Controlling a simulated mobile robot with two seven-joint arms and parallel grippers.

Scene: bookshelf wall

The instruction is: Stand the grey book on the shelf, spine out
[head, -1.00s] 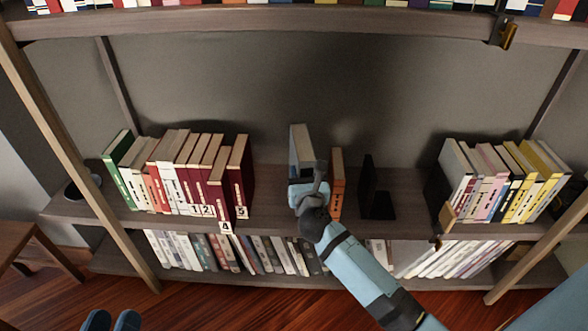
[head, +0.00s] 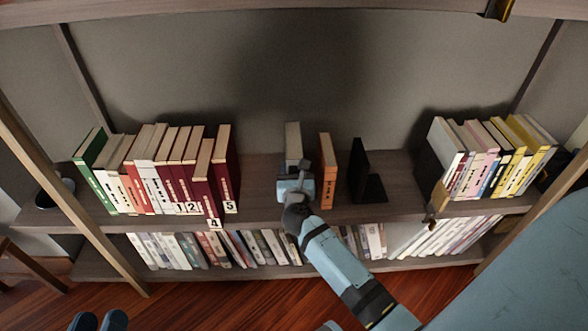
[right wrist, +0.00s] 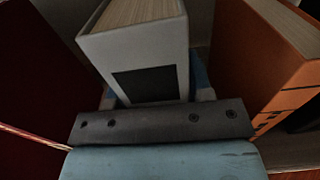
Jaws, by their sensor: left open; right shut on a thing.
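The grey book (head: 293,140) is upright on the middle shelf (head: 262,203), between the dark red books and a lone orange book (head: 327,172). My right gripper (head: 295,178) is shut on it from the front and hides its lower part, so I cannot tell whether its foot touches the shelf. In the right wrist view the grey book (right wrist: 145,50) faces me with a dark label on its spine, pale page edges on top. The orange book (right wrist: 262,60) is close on its right, apart from it. My left gripper (head: 97,321) is open and empty at the bottom left.
A black bookend (head: 362,175) stands right of the orange book. A row of green, white and dark red books (head: 160,170) fills the left, and mixed books (head: 490,160) the right. Shelf space is clear between the dark red row and the grey book.

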